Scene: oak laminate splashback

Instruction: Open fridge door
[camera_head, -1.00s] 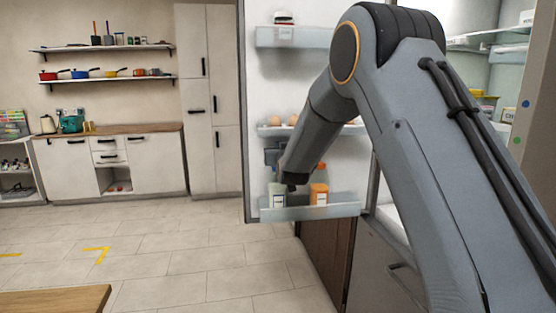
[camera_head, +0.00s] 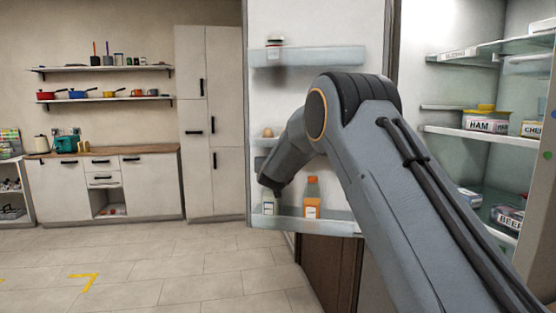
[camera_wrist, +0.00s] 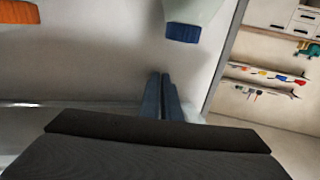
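The fridge door (camera_head: 300,100) stands wide open in the head view, its inner side with shelves facing me. My arm reaches across to this inner side. My gripper is mostly hidden behind my arm in the head view, near the lower door shelf (camera_head: 340,225). In the wrist view the two fingers of my gripper (camera_wrist: 164,82) lie close together, with nothing visible between them. They are beside the inner door panel, near a pale bottle with a blue cap (camera_wrist: 183,32). Contact with the door cannot be made out. The door's outer handle is hidden.
An orange bottle (camera_head: 312,199) and a pale bottle (camera_head: 269,204) stand on the lower door shelf. The fridge interior at right holds a ham box (camera_head: 486,122) and other packages. White cabinets (camera_head: 100,185) stand far left, with clear tiled floor before them.

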